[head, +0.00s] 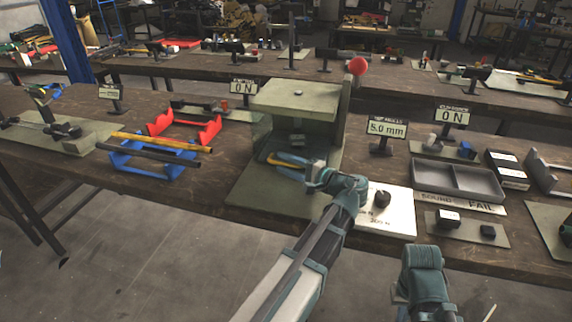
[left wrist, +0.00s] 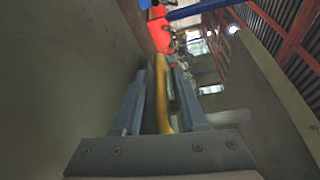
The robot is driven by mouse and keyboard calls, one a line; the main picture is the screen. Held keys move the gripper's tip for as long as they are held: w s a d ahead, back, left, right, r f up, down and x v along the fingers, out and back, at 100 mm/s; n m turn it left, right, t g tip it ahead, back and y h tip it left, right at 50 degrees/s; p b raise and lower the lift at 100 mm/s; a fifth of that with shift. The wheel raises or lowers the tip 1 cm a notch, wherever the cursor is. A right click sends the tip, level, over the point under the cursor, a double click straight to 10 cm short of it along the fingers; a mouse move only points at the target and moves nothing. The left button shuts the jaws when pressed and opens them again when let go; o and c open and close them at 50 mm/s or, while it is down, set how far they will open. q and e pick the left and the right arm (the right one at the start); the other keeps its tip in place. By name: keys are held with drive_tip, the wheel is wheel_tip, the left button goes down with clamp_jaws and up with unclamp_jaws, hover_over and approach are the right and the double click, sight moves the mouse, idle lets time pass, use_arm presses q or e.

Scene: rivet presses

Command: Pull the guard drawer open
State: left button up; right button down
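The press station (head: 297,98) has a grey-green top plate and side walls, with a red-ball lever (head: 357,65) at its right. A yellow handle (head: 284,163) shows low at its front opening; I take it for the guard drawer's handle. My left gripper (head: 286,164) reaches in from the front right, with blue fingers on either side of the handle. In the left wrist view the yellow handle (left wrist: 162,95) lies between the two fingers; whether both touch it is unclear. The drawer body is mostly hidden. My right arm is at the lower right; its fingers are not clear.
Left of the press are a blue stand (head: 150,157) with bars and a red stand (head: 185,130). To the right are a "5.0 mm" sign (head: 387,128), a grey tray (head: 457,180) and a white plate with a dark knob (head: 383,199). Bare floor lies in front.

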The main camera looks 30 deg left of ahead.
use_arm(q)
clamp_jaws()
idle(1.2)
